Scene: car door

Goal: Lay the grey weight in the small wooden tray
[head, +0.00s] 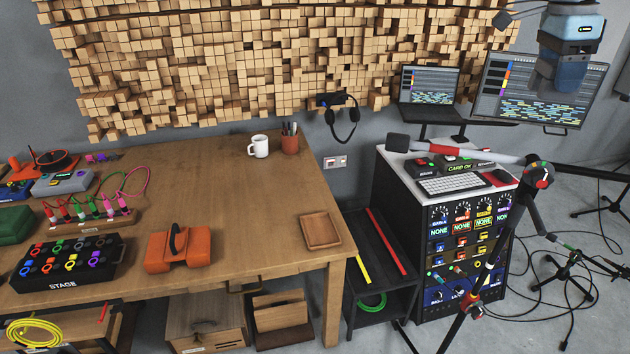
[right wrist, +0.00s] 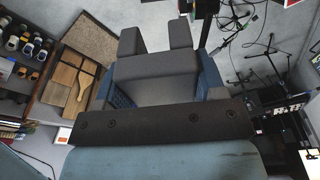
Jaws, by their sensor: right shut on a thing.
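The small wooden tray (head: 321,231) lies empty near the right end of the wooden table. My right gripper (head: 562,76) hangs at the upper right of the head view, in front of a monitor and well away from the tray. In the right wrist view this gripper (right wrist: 155,38) has a grey block (right wrist: 154,80) between its blue finger sides; I take it for the grey weight. Two grey prongs stand out beyond it, and where the block ends is hard to tell. In the head view the block cannot be told apart from the gripper. My left gripper is not in view.
The wooden table (head: 240,215) is bare around the tray. A white mug (head: 258,147), a pen cup (head: 290,140) and an orange saddle-shaped bag (head: 178,250) stand on it. A boom arm (head: 455,150) crosses above the equipment rack (head: 465,215) on the right.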

